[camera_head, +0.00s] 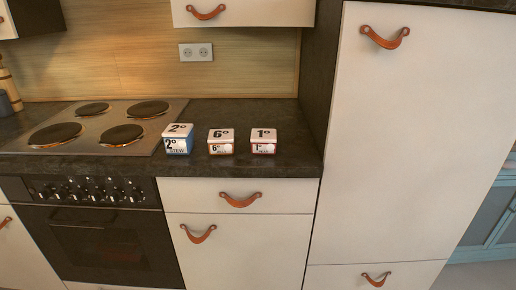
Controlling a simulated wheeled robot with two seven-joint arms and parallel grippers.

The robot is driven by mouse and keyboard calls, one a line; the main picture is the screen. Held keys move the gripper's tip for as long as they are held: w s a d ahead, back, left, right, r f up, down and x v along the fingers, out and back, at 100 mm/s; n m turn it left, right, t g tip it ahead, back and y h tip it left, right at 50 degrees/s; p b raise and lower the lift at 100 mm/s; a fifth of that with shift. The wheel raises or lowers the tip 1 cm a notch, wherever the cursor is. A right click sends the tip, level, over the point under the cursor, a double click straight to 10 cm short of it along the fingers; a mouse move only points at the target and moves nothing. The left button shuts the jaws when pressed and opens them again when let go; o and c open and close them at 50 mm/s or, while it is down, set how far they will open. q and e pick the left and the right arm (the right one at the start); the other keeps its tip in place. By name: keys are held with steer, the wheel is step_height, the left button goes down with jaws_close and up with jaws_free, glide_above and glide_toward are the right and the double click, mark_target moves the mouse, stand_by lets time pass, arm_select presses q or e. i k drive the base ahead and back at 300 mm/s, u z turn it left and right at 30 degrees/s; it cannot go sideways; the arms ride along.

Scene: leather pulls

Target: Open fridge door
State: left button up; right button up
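A tall cream-white door (420,140) at the right looks like the fridge door, and it is closed. A curved brown leather pull (385,38) hangs near its upper left corner. The door's left edge meets a dark side panel (318,80). Its top and bottom seams show, and no gap is open. Neither of my grippers shows in the head view, so I cannot see where they are relative to the pull.
A drawer (345,277) with a leather pull lies below the door. Left are a dark counter (285,162) with three small boxes (221,141), a hob (100,126) and an oven (105,245). An upper cabinet (255,13) hangs above. A blue cabinet (490,225) stands far right.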

mark_target(421, 124)
steer(key=u, duration=0.2)
steer(key=k, duration=0.35)
steer(key=z, duration=1.25)
steer(key=i, duration=0.85)
steer(key=u, duration=0.85)
